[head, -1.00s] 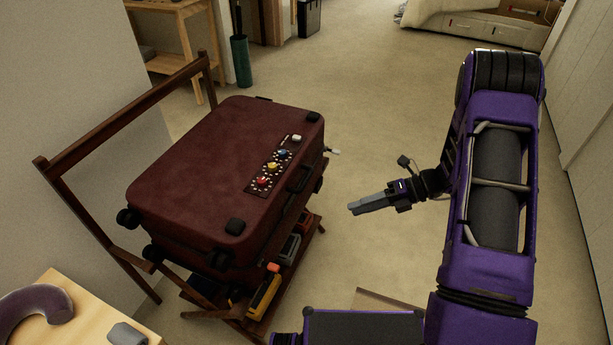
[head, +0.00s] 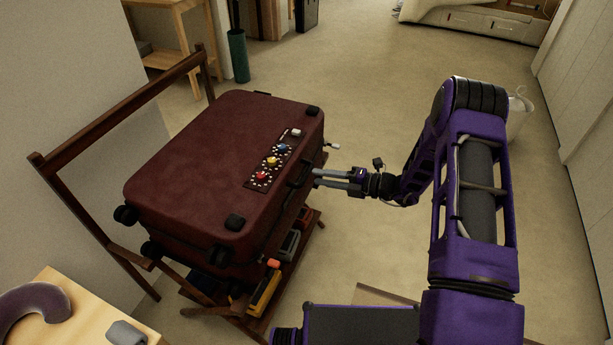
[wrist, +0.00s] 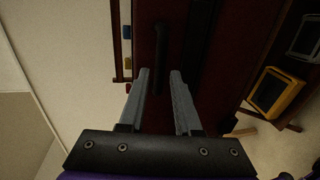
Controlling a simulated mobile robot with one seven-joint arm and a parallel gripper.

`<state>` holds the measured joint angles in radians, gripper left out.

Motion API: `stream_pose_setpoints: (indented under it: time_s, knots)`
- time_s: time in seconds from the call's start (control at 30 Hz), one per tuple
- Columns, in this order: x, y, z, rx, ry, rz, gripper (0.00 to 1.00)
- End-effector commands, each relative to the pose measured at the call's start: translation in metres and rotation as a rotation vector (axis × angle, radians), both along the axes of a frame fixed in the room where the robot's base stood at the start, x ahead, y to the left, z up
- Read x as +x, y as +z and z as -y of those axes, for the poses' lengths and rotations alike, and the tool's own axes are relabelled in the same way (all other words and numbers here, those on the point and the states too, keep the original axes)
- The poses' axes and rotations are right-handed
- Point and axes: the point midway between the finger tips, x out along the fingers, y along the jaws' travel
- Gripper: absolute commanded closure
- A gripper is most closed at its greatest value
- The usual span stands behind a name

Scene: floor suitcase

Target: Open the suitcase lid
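The dark red suitcase (head: 205,170) lies flat and closed on a wooden rack. Its lid carries a dark panel with red, yellow and blue dials (head: 271,161) and a white button (head: 296,133). A dark handle (head: 300,172) is on the side facing my gripper; it also shows in the wrist view (wrist: 160,55). My gripper (head: 316,178) is beside that side, near the handle. A small silver lever (head: 332,146) sticks out at the suitcase's right end.
The wooden rack (head: 120,117) has a raised back rail and a lower shelf with several items, including a yellow one (head: 265,290). A light wood table (head: 75,310) with a grey neck pillow stands at front left. Floor right of the suitcase is clear.

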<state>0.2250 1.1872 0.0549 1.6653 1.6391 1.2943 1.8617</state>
Motion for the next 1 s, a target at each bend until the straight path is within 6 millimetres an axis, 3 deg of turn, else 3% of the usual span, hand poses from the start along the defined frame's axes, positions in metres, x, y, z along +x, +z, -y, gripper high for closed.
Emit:
stream_pose_setpoints:
  time_s: [0.1,0.3,0.67,0.7,0.87,1.0]
  knots:
    - [0.007,-0.006,-0.022,-0.001,0.003,0.000,0.68]
    - [0.015,-0.010,-0.043,-0.001,0.001,0.000,0.68]
    - [0.018,-0.011,-0.049,-0.001,-0.001,0.000,0.68]
    - [0.018,-0.011,-0.049,-0.001,0.000,0.000,0.70]
    - [0.018,-0.011,-0.048,-0.001,0.000,0.000,0.98]
    - [0.018,-0.010,-0.048,-0.001,0.000,0.000,1.00]
